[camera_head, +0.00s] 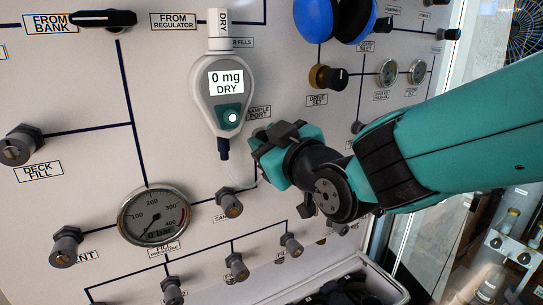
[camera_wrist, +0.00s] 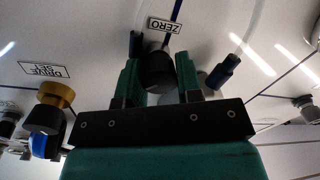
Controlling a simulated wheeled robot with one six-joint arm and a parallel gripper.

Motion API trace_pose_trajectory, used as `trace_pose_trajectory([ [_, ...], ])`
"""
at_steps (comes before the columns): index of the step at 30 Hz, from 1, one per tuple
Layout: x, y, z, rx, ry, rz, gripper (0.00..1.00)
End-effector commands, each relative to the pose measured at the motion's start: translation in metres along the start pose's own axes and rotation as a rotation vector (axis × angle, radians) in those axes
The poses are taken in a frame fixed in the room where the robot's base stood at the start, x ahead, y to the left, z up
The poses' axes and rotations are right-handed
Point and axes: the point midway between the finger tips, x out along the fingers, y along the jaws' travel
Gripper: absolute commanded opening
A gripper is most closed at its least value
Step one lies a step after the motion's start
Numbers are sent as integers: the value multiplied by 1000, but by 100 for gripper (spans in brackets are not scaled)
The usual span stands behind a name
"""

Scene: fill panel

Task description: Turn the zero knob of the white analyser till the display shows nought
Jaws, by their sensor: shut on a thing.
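The white analyser (camera_head: 203,98) hangs on the panel left of my gripper in the head view. A teal patch with a pale round spot sits below the display. The zero knob (camera_wrist: 158,72) is a dark round knob under the ZERO label in the wrist view. My gripper (camera_wrist: 160,80) has its two teal fingers on either side of this knob, shut on it. In the head view my gripper (camera_head: 275,140) is at the panel, right of the analyser, and hides the knob.
Above my arm are blue round handles (camera_head: 318,18) and a brass-collared DRIVE SET knob (camera_head: 328,78). A large gauge (camera_head: 154,215), reading near nought, and several fittings stick out at lower left. An open case (camera_head: 290,292) lies below the panel.

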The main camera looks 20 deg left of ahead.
Motion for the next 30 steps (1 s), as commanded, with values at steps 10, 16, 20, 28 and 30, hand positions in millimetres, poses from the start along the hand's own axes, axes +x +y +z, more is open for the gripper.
trace_pose_trajectory([
  [10, 0, -1, 0, -60, -5, -3, 9],
  [16, 0, -1, 0, -59, -5, -3, 58],
  [20, 0, 0, 0, -59, -4, -2, 58],
  [28, -10, -1, 1, -59, -3, -1, 58],
  [30, -21, -1, 2, -59, -2, 0, 58],
])
